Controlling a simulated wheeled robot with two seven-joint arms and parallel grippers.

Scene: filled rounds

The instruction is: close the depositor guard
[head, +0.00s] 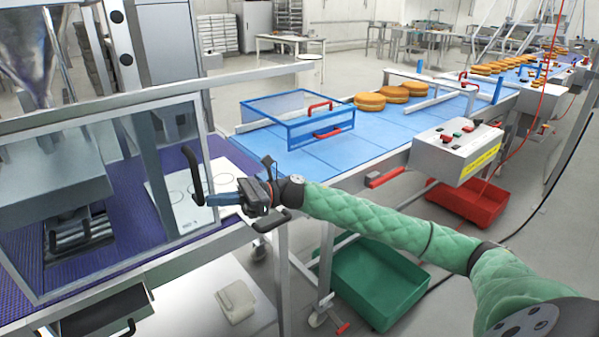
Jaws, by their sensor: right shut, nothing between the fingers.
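The depositor guard (152,183) is a clear panel in a grey metal frame at the left of the head view, in front of the depositor (50,165). A black upright bar handle (192,175) stands at its right edge. I cannot tell from this view how far the guard stands open. My right gripper (212,200) reaches in from the right on a green-sleeved arm. Its blue fingers are shut and empty, with their tips close to the lower end of the handle; whether they touch is unclear. My left gripper is out of view.
A purple belt (225,150) runs beneath the depositor, with a white plate marked with circles (190,188) on it. A blue conveyor (375,138) carries orange-brown rounds (370,102) beyond.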

